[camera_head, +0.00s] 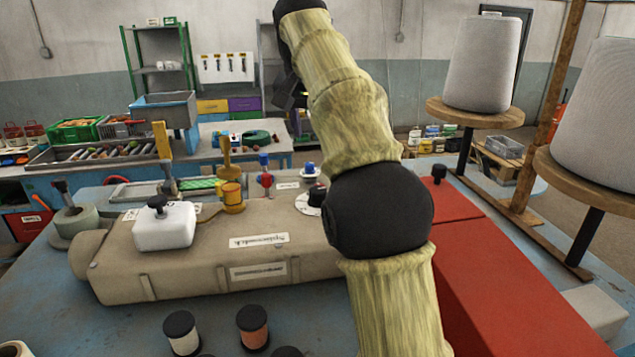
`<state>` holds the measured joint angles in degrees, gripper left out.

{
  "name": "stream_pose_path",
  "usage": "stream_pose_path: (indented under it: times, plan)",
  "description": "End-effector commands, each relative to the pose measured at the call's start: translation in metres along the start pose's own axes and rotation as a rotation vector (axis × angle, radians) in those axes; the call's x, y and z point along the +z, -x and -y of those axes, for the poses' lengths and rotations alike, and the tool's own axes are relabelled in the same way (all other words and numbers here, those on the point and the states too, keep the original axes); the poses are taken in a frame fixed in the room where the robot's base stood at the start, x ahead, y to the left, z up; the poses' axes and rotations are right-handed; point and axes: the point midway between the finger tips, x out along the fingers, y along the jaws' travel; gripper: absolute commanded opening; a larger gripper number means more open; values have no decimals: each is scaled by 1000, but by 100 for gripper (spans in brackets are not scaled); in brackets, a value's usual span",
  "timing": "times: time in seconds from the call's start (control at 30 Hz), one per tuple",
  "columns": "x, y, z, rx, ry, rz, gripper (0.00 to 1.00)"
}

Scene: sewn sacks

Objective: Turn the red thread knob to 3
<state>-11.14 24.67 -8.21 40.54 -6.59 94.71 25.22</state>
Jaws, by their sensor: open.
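A small red knob-like part (265,181) stands on a stem on top of the beige machine (200,270), under a blue cap. It may be the red thread knob; any numbers on it are too small to read. A black knob on a white dial (316,196) sits to its right, partly behind my arm. A blue-topped knob (309,169) stands just behind that dial. My gripper (298,108) is dark and raised beyond the machine, apart from the knobs. It is open, with its fingers largely hidden by my arm.
A white block with a black knob (164,226) and a yellow post (232,196) stand on the machine. Spools (182,333) stand in front. A red panel (500,280) lies right. Large grey cones (484,64) stand on wooden discs. A workbench with trays (95,152) is behind.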

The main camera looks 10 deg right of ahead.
Motion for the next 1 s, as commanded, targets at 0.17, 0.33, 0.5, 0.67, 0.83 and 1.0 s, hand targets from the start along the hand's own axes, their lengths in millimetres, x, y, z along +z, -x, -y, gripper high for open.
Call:
stream_pose_path:
  times: [0.17,0.33,0.5,0.67,0.83,1.0]
  plan:
    - [2,-27,0,1,1,4,44]
    - [3,-55,1,1,2,5,44]
    - [2,-83,1,1,2,5,44]
    - [2,-111,1,1,3,5,44]
    - [2,-140,1,2,3,6,44]
    - [1,-160,1,0,3,3,44]
